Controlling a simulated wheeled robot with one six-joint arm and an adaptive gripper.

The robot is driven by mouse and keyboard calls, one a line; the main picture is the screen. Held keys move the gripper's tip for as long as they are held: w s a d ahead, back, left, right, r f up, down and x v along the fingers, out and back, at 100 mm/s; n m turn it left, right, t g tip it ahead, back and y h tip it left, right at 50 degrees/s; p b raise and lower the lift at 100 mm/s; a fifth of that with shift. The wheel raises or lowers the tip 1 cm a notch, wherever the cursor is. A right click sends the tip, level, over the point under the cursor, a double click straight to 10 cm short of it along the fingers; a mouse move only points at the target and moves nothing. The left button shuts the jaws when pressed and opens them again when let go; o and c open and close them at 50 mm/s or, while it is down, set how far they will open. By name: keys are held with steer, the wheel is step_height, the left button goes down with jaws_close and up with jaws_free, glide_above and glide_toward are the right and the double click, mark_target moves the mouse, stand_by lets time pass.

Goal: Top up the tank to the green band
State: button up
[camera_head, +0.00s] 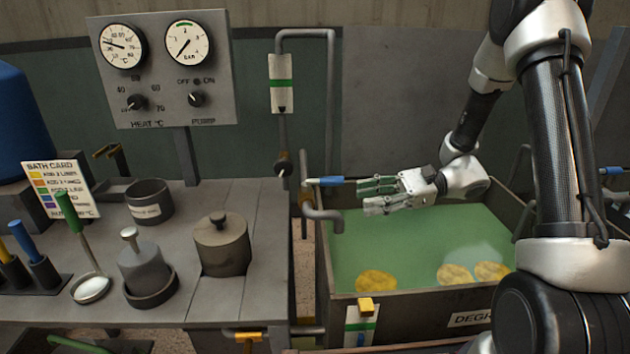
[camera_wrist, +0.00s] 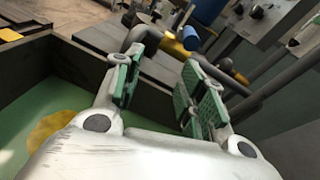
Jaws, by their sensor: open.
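The tank (camera_head: 400,294) is an open dark box holding green liquid (camera_head: 400,240) with yellowish patches in it. A white plate with a green band (camera_head: 362,325) is on its front wall; I cannot read the level against it. A grey spout (camera_head: 325,214) bends over the tank's left edge. A blue-handled lever (camera_head: 325,181) sits above the spout; a blue handle end also shows in the wrist view (camera_wrist: 191,39). My gripper (camera_head: 364,197) is open and empty above the liquid, just right of the lever, with green-padded fingers (camera_wrist: 158,65) pointing toward the pipework.
A panel with two dials (camera_head: 160,70) and knobs stands behind the left bench. A white plate with a green band (camera_head: 281,84) hangs on the upper pipe. The bench holds a ladle (camera_head: 92,287), a lidded pot (camera_head: 222,245), a weight-like object (camera_head: 142,267) and a bath card (camera_head: 58,190).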

mark_target(323, 182)
steer(key=shift+m+t+y, duration=0.4)
steer(key=shift+t+y, duration=0.2)
steer(key=shift+y, duration=0.1)
steer(key=a+r, duration=0.1)
steer(key=a, duration=0.2)
steer(key=w+a+r, duration=0.1)
steer(key=a, duration=0.2)
steer(key=a+r, duration=0.1)
steer(key=a, duration=0.2)
steer(key=shift+w+r, duration=0.2)
steer(key=shift+w, duration=0.2)
jaws_close()
